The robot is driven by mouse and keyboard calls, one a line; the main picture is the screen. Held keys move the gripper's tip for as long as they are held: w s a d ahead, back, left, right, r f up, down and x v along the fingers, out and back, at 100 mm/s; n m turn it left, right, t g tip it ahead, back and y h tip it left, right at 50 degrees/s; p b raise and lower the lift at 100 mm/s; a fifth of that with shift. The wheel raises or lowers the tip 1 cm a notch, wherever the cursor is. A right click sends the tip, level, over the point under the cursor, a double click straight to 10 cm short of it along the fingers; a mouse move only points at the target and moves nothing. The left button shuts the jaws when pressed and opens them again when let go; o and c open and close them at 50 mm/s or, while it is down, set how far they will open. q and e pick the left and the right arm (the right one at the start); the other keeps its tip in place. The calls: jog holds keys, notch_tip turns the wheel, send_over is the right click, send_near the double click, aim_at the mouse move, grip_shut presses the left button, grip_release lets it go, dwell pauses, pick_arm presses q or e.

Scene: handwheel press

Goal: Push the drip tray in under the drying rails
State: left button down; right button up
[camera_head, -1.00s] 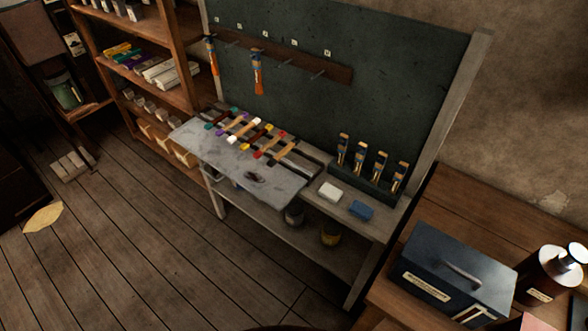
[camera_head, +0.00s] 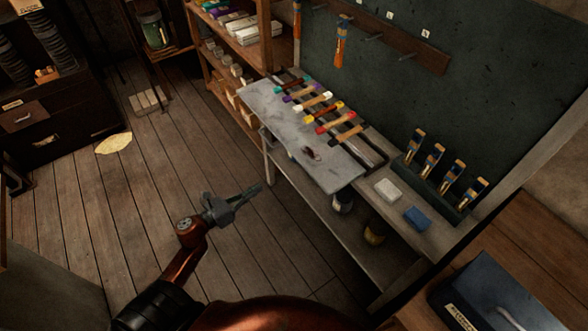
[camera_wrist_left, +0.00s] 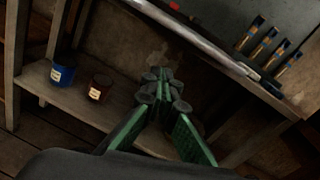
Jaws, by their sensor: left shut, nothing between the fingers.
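The drip tray (camera_head: 283,122) is a pale grey slab with a dark mark near its right end. It sticks out past the front of the bench, in front of the drying rails (camera_head: 372,154). Several brushes with coloured ends lie across the rails. My left gripper (camera_head: 258,188) is shut and empty, in front of and below the tray's front edge, apart from it. In the left wrist view its fingers (camera_wrist_left: 158,80) point toward the space under the bench top, and a pale edge runs across the top. My right gripper is not in view.
Jars (camera_head: 374,232) stand on the bench's lower shelf; a blue jar (camera_wrist_left: 62,76) shows in the left wrist view. A white block (camera_head: 388,189), a blue block (camera_head: 417,217) and a brush rack (camera_head: 432,185) sit right of the rails. The floor before the bench is clear.

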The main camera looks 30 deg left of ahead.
pick_arm(q)
jog(key=d+r+m+h, duration=0.2)
jog(key=d+r+m, duration=0.1)
jog(key=r+m, duration=0.15)
jog(key=x, duration=1.3)
jog(key=shift+w, duration=0.4)
jog(key=shift+a+f+n, duration=0.1)
jog(key=shift+n, duration=0.15)
